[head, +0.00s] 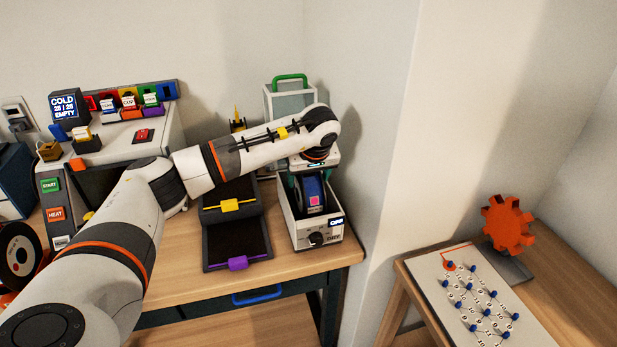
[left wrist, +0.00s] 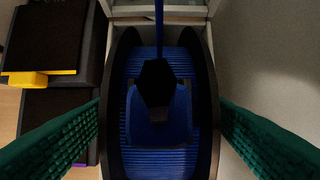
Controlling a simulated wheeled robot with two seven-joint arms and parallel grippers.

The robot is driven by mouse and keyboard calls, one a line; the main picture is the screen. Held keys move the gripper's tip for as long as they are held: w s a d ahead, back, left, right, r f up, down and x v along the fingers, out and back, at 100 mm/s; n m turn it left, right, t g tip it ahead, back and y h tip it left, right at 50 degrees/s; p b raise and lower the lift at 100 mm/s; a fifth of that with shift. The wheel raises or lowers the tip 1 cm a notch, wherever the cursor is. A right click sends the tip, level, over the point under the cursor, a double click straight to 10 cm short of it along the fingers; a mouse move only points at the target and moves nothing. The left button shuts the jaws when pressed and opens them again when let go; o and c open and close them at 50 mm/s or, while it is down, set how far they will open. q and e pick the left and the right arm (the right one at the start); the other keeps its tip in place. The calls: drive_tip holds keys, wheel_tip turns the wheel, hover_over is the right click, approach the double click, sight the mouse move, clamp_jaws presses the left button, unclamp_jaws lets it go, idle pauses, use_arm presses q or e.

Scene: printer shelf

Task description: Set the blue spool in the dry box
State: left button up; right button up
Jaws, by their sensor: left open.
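The blue spool (head: 312,196) has black side discs, and its blue windings (left wrist: 160,160) fill the middle of the left wrist view. It stands upright in the white dry box (head: 300,232), whose front has a dark knob and a label. My left gripper (head: 312,180) is above the spool, pointing down. The spool's lower part is hidden by the box walls. My right gripper is not in view.
Two dark trays with yellow (head: 231,205) and purple (head: 237,263) handles stand left of the dry box. A printer (head: 125,135) is at the back left. A glass case with a green handle (head: 289,78) stands behind my wrist. The wall is close on the right.

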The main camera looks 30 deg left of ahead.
use_arm(q)
drive_tip(key=b+v, duration=0.2)
drive_tip(key=v, duration=0.9)
drive_tip(key=shift+r, duration=0.2)
drive_tip(key=shift+s, duration=0.15)
